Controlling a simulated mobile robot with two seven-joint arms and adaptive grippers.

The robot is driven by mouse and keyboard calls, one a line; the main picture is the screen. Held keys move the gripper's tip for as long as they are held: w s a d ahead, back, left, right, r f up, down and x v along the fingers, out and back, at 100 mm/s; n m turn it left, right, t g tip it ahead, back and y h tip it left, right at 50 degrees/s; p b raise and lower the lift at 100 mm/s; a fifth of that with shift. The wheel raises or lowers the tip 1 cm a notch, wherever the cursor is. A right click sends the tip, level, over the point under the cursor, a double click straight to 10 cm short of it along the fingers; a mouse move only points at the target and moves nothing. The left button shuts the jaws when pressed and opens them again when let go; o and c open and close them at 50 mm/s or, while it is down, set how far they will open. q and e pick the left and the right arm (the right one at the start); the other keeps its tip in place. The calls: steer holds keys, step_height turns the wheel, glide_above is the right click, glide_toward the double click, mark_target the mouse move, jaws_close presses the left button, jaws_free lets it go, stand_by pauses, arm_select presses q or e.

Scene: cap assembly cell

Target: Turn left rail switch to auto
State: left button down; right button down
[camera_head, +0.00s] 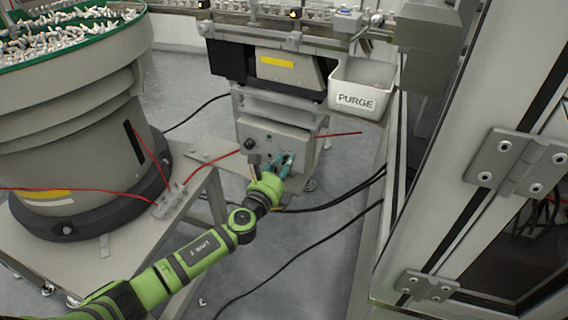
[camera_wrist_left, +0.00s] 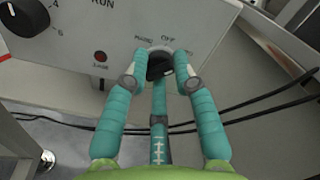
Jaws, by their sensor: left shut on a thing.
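The rail switch is a black rotary knob (camera_wrist_left: 160,69) on a pale grey control box (camera_wrist_left: 105,38). In the left wrist view it sits between the fingertips of my left gripper (camera_wrist_left: 166,67), which is shut on it. A left label like "MANO" and an "OFF" label at the top show around it; a label on the right is too small to read surely. Which mark the knob points at cannot be told. In the head view my left gripper (camera_head: 283,160) reaches the front of the control box (camera_head: 272,133) and covers the switch. My right gripper is not in view.
A bowl feeder (camera_head: 75,90) stands at left, a PURGE bin (camera_head: 356,101) above right, a framed door (camera_head: 490,170) at right. Black cables cross the floor.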

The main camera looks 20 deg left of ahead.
arm_select(q)
steer(key=shift+s+d+f, duration=0.1)
steer(key=shift+d+f, duration=0.05)
stand_by(0.4)
steer(key=c, duration=1)
jaws_free()
steer(key=s, duration=0.4)
steer(key=s+a, duration=0.1)
steer(key=s, duration=0.6)
steer(key=shift+s+a, duration=0.35)
steer(key=shift+s, duration=0.05)
